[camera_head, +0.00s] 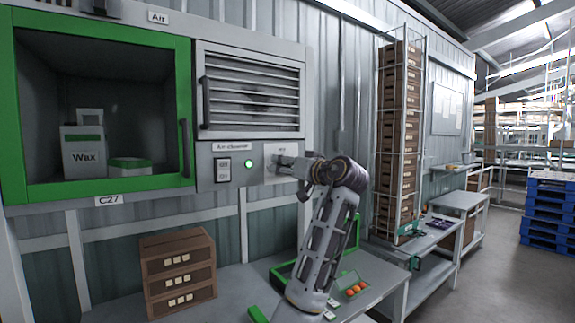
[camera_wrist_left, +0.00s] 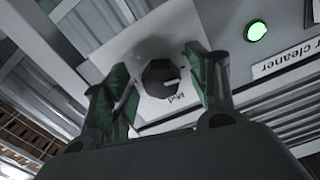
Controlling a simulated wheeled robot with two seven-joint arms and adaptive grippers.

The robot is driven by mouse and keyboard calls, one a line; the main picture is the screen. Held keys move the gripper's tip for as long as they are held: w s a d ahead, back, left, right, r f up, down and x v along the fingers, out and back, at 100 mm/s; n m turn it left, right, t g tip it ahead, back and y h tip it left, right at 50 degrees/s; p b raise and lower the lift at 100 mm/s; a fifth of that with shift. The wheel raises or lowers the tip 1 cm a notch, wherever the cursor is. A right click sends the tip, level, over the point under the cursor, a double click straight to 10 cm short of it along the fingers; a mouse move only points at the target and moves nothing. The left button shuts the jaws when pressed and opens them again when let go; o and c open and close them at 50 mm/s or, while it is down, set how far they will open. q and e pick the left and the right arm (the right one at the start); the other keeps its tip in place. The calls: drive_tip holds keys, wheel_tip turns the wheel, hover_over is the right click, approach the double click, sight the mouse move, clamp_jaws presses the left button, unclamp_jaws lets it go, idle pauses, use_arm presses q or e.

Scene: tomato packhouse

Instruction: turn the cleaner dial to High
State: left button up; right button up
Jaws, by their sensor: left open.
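The air cleaner (camera_head: 251,90) hangs on the wall, with slats above and a control strip below. Its dark dial (camera_wrist_left: 160,78) shows in the left wrist view on a pale plate (camera_wrist_left: 130,45). A light pointer mark on the dial faces a small printed label that seems to read "Mid". My left gripper (camera_head: 277,163) is at the plate in the head view and hides the dial there. In the left wrist view its two green-padded fingers stand open, one on each side of the dial; I cannot tell whether they touch it. My right gripper is not in view.
A lit green lamp (camera_head: 249,163) and a switch (camera_head: 223,170) sit left of the dial plate. A green-framed cabinet (camera_head: 185,90) is further left. Below are a table (camera_head: 235,292), brown crates (camera_head: 178,270) and a green-edged tray (camera_head: 283,272). A tall crate rack (camera_head: 400,130) stands right.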

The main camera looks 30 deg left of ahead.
use_arm(q)
drive_tip(key=shift+c, duration=0.3)
drive_tip(key=c, duration=1)
drive_tip(key=shift+o, duration=0.2)
